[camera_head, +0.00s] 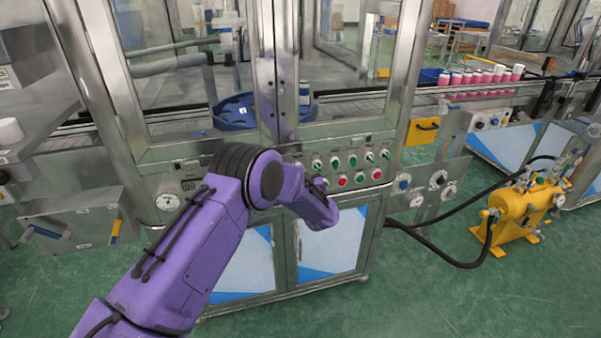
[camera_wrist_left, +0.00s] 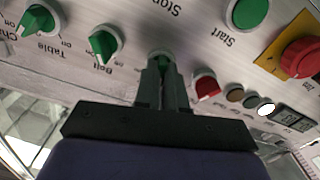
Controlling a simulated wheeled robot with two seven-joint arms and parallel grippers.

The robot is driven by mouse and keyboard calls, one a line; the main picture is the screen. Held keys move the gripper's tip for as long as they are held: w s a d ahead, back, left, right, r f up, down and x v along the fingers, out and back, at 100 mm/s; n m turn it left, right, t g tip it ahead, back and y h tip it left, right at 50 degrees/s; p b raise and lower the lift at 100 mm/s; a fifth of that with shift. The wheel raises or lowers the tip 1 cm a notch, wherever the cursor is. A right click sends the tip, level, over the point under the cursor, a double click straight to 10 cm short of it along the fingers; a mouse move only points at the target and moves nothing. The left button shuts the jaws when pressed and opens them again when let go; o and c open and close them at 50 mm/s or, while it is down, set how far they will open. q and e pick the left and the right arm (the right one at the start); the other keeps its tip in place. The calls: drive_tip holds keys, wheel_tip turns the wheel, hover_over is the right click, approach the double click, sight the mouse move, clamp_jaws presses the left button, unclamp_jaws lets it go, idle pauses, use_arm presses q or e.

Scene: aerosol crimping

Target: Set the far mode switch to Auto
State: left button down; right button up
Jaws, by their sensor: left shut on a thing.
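My left gripper (camera_wrist_left: 161,76) is in the left wrist view, its two fingers close together on a small green switch knob (camera_wrist_left: 160,55) on the steel control panel (camera_wrist_left: 140,22). The fingers cover most of the knob, so its pointer direction and label are hard to read. In the head view my purple left arm reaches the panel (camera_head: 328,171) below the glass doors; its hand hides the fingertips and the gripped knob. My right gripper is in neither view.
Beside the gripped knob are a green switch labelled Belt (camera_wrist_left: 104,42), another labelled Table (camera_wrist_left: 39,21) and a red switch (camera_wrist_left: 205,85). A yellow pump (camera_head: 517,207) stands at right.

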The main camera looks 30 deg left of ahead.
use_arm(q)
drive_tip(key=shift+w+d+m+p, duration=0.1)
drive_tip(key=shift+m+p, duration=0.15)
drive_tip(key=shift+m, duration=1.9)
drive_tip(key=shift+w+m+p, duration=0.1)
drive_tip(key=shift+m+p, duration=0.1)
drive_tip(key=shift+m, duration=2.25)
drive_tip(key=c, duration=1.2)
unclamp_jaws()
drive_tip(key=shift+s+d, duration=0.1)
drive_tip(key=shift+d, duration=0.05)
drive_tip(key=b+v, duration=0.1)
drive_tip(key=v, duration=0.9)
drive_tip(key=shift+s+d, duration=0.1)
drive_tip(key=shift+s, duration=0.1)
